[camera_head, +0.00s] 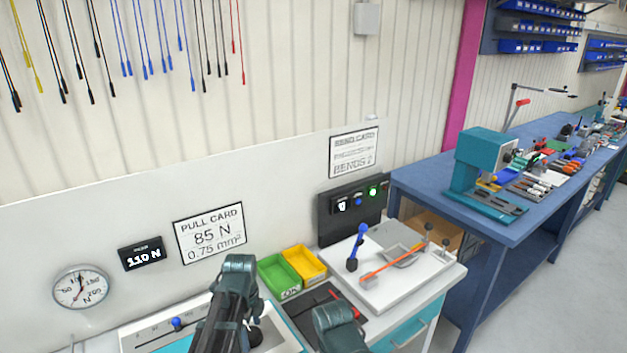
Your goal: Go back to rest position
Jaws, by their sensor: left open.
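My left arm rises from the bottom edge in front of the white bench. My left gripper (254,335) is low in the picture, mostly hidden by its own dark arm links. It is open, and I see nothing held in it. A link of my right arm shows at the bottom centre, but my right gripper is out of view.
A green bin (279,274) and a yellow bin (306,262) stand behind the arms. A white plate (392,290) with a blue lever (357,247) and an orange bar (392,262) is to their right. A blue workbench (430,191) with a teal press (483,165) stands farther right.

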